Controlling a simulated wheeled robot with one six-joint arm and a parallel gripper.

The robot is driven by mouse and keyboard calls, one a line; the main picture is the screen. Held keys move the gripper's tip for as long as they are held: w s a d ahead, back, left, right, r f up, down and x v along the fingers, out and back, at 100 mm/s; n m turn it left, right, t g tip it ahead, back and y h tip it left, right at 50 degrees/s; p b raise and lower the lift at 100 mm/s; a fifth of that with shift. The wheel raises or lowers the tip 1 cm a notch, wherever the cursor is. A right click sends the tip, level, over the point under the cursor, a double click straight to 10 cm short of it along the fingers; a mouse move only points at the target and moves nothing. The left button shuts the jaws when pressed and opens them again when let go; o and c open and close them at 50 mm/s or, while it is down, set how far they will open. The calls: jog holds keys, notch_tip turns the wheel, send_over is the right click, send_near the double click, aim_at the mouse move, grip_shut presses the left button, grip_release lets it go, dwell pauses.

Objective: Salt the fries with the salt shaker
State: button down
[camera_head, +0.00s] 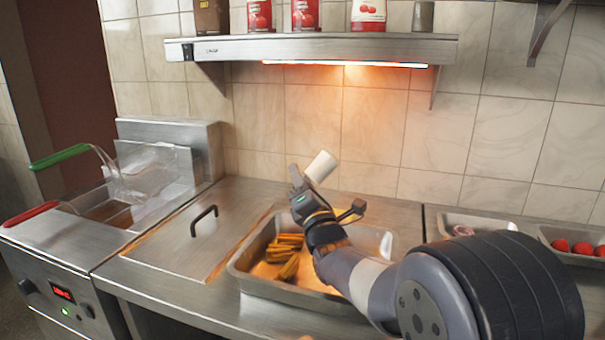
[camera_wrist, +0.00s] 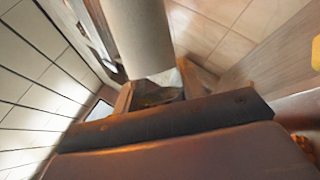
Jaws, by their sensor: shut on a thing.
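The salt shaker (camera_head: 321,167) is a pale cylinder held tilted in my gripper (camera_head: 306,181), one end pointing up and right. In the wrist view the shaker (camera_wrist: 140,38) fills the top middle, between the fingers. My gripper is shut on it, raised above the far side of the fries tray (camera_head: 240,274). The fries (camera_head: 287,252) lie in a pile at the left of this metal tray; my arm hides part of the tray and perhaps some fries. Which end of the shaker has the holes, I cannot tell.
A fryer with a wire basket (camera_head: 150,165) stands at the left, beside a lidded metal section with a black handle (camera_head: 204,220). A shelf (camera_head: 320,48) with cans and a heat lamp hangs above. Trays with red items (camera_head: 575,247) sit at the right.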

aim_at(306, 176)
jog(key=shift+s+r, duration=0.1)
jog(key=shift+r, duration=1.5)
notch_tip(306, 176, down, 3)
jog(key=b, duration=0.4)
jog(key=shift+f+b, duration=0.2)
jog(key=shift+b, duration=0.2)
notch_tip(306, 176, up, 3)
jog(key=shift+r, duration=0.15)
notch_tip(306, 176, down, 3)
jog(key=b, duration=0.4)
notch_tip(306, 176, up, 3)
jog(key=shift+r+p, duration=0.1)
jog(key=shift+p, duration=0.2)
notch_tip(306, 176, down, 4)
jog(key=b, duration=0.4)
jog(key=shift+r, duration=0.25)
jog(key=shift+r+p, duration=0.35)
jog(key=shift+r, duration=1.35)
